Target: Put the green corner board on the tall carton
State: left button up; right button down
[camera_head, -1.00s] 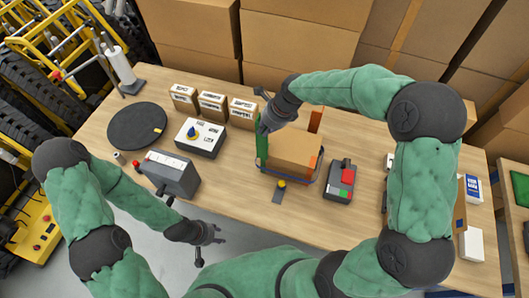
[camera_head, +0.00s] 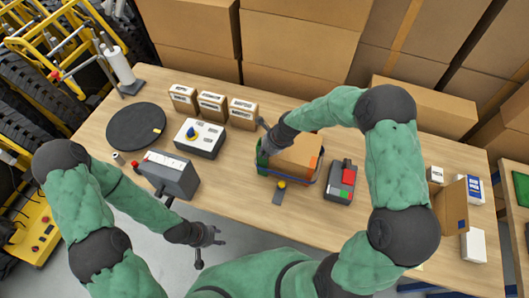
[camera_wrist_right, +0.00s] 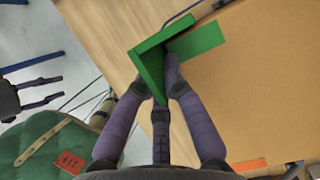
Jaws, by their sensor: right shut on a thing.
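The tall carton (camera_head: 300,152) stands near the middle of the table, with a strap around its lower part. My right gripper (camera_wrist_right: 165,85) is shut on the green corner board (camera_wrist_right: 150,68), an L-shaped strip seen nearly end-on at a carton corner. In the head view the board (camera_head: 262,159) shows upright along the carton's left side, partly behind my right gripper (camera_head: 267,146). Whether it touches the carton cannot be told. A flat green patch (camera_wrist_right: 196,41) lies on the carton top beside the board. My left gripper (camera_head: 207,246) is open and empty in front of the table.
An orange corner piece (camera_head: 315,168) is at the carton's right side. A grey device with red and green buttons (camera_head: 341,180) stands right of it. A control box (camera_head: 200,138), a grey display (camera_head: 170,173), a black disc (camera_head: 136,126) and small boxes (camera_head: 212,104) stand left.

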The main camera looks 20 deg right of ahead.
jog(key=shift+f, duration=0.1)
jog(key=c, duration=1.3)
grip_release()
jog(key=shift+c, duration=0.2)
jog(key=v, duration=1.2)
jog(key=s+a+f+n, duration=0.2)
jog(key=s+f+n, duration=0.4)
jog(key=f+n, duration=0.1)
jog(key=s+a+f+n+g, duration=0.1)
jog(key=s+a+f+n, duration=0.2)
jog(key=s+f+n, duration=0.4)
jog(key=s+a+f+n+g, duration=0.1)
jog(key=s+a+f+n, duration=0.2)
jog(key=s+f+n, duration=0.3)
notch_tip(320, 180, down, 3)
jog(key=shift+s+a+r+n+p, duration=0.15)
jog(key=shift+n+p, duration=0.25)
jog(key=shift+n, duration=0.4)
jog(key=shift+s+a+f+n, duration=0.2)
jog(key=shift+s+f+n, duration=0.05)
jog(key=shift+s+n, duration=0.15)
